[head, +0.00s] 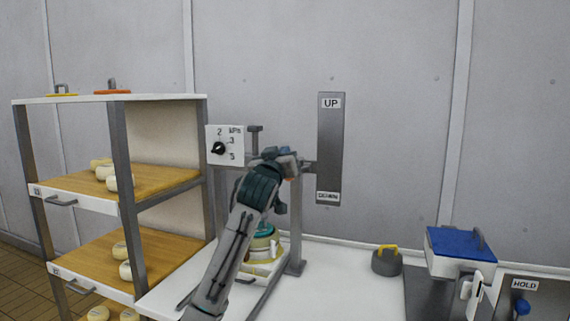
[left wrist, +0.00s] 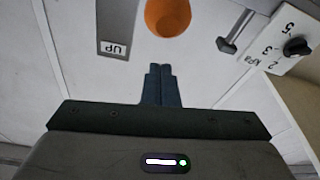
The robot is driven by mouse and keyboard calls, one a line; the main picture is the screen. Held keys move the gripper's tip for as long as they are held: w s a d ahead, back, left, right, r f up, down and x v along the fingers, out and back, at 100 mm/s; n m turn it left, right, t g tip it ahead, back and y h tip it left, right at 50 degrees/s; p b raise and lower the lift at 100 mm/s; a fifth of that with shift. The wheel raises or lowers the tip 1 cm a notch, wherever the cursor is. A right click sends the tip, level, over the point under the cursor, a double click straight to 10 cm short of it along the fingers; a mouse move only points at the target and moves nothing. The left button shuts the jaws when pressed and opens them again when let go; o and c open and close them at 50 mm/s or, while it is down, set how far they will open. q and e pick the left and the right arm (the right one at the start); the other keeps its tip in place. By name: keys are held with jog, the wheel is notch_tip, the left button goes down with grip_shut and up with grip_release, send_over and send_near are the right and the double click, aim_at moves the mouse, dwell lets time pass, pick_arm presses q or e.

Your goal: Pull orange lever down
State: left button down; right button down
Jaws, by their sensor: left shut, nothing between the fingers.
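The grey lever plate (head: 330,140) is upright on the wall, marked UP at its top and DOWN at its bottom. The lever's orange round knob (left wrist: 167,15) shows at the top edge of the left wrist view, just beyond my fingertips; in the head view my gripper hides nearly all of it. The plate's UP end (left wrist: 113,35) also shows in the wrist view, which is turned over. My left gripper (head: 285,157) is in front of the plate's left side, by its lower half. Its fingers (left wrist: 160,70) are shut and empty, apart from the knob in the wrist picture. My right gripper is out of view.
A kPa dial panel (head: 225,146) stands just left of my gripper. A shelf rack (head: 122,150) with pale cheeses is at left.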

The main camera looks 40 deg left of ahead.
pick_arm(q)
jog(key=f, duration=0.2)
jog(key=d+f, duration=0.1)
jog(key=shift+s+f, duration=0.2)
jog(key=shift+f, duration=0.2)
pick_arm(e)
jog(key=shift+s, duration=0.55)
pick_arm(q)
jog(key=shift+f, duration=0.1)
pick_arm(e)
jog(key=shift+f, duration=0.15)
